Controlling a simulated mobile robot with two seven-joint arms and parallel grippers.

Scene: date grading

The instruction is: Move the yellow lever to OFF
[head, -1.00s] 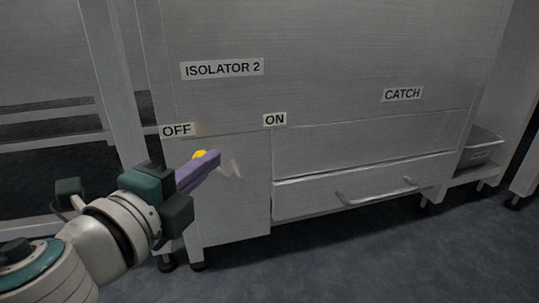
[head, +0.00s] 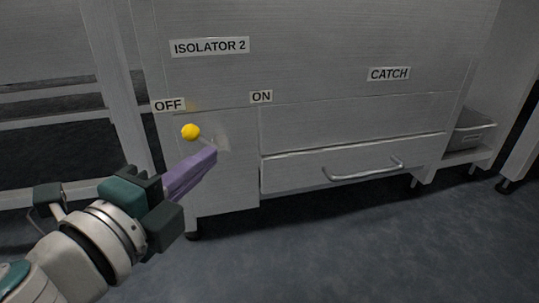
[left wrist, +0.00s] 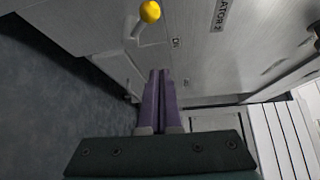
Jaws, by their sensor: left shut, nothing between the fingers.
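The lever's yellow ball knob (head: 190,131) stands out from the grey cabinet front, just below and right of the OFF label (head: 169,105) and left of the ON label (head: 261,97). Its pale arm is hard to make out in the head view. The knob (left wrist: 150,11) and grey arm also show at the top of the left wrist view. My left gripper (head: 211,153) has purple fingers, shut and empty, below and right of the knob with a visible gap in the picture. The fingertips (left wrist: 161,74) also show closed together in the left wrist view. My right gripper is out of view.
The ISOLATOR 2 label (head: 209,47) is above the lever. A drawer with a metal handle (head: 363,171) is to the right, under the CATCH label (head: 389,74). A grey bin (head: 473,138) sits on a shelf at far right. The floor in front is clear.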

